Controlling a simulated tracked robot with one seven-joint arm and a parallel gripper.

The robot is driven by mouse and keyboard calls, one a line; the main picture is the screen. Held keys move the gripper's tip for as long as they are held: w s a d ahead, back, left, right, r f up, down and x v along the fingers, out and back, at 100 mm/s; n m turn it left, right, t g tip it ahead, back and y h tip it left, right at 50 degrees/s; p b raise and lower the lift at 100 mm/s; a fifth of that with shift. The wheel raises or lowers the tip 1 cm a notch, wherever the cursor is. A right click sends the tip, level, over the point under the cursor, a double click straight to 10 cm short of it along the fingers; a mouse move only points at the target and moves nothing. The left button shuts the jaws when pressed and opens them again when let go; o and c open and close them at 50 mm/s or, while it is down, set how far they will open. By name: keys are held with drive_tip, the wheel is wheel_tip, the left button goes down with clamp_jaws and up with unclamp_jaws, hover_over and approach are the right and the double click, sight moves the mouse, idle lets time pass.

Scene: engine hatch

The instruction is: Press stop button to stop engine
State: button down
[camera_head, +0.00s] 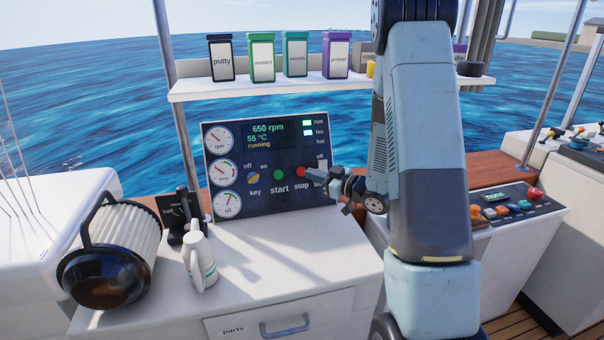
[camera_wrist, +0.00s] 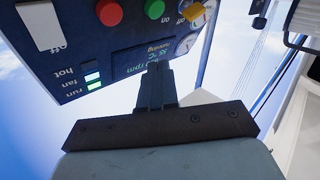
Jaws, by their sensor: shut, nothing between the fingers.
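The engine panel (camera_head: 262,200) stands upright on the counter, and its display (camera_head: 268,133) reads 650 rpm, 55 °C, running. The red stop button (camera_head: 300,172) is at the panel's lower right, beside the green start button (camera_head: 278,174). My gripper (camera_head: 311,172) is shut and empty, its tips just right of the stop button in the head view; I cannot tell there whether they touch. In the upside-down wrist view, the red button (camera_wrist: 109,12) shows at the top, and my shut fingers (camera_wrist: 157,68) appear apart from it, in front of the display area.
A yellow key switch (camera_head: 253,177) is left of start. The run and fan lights (camera_head: 307,127) are lit. A shelf (camera_head: 290,86) with labelled tins hangs above.

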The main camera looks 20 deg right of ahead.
sight(299, 170)
drive_tip(key=w+f, duration=0.3)
drive_tip(key=w, duration=0.4)
drive_tip(key=shift+f, duration=0.15)
idle(2.1)
drive_tip(key=shift+w+f, duration=0.1)
drive_tip(key=shift+w, duration=0.25)
drive_tip(key=shift+w+f, duration=0.35)
drive_tip(key=shift+w, duration=0.35)
idle(1.2)
drive_tip(key=shift+s, duration=0.1)
drive_tip(key=shift+s+r, duration=0.3)
drive_tip(key=shift+s, duration=0.2)
drive_tip(key=shift+s+r, duration=0.25)
drive_tip(key=shift+s, duration=0.25)
drive_tip(key=shift+s+r, duration=0.35)
drive_tip(key=shift+s, duration=0.4)
drive_tip(key=shift+s+r, duration=0.35)
drive_tip(key=shift+s, duration=0.45)
drive_tip(key=shift+s+r, duration=0.35)
drive_tip(key=shift+s, duration=0.4)
drive_tip(key=shift+w+r, duration=0.1)
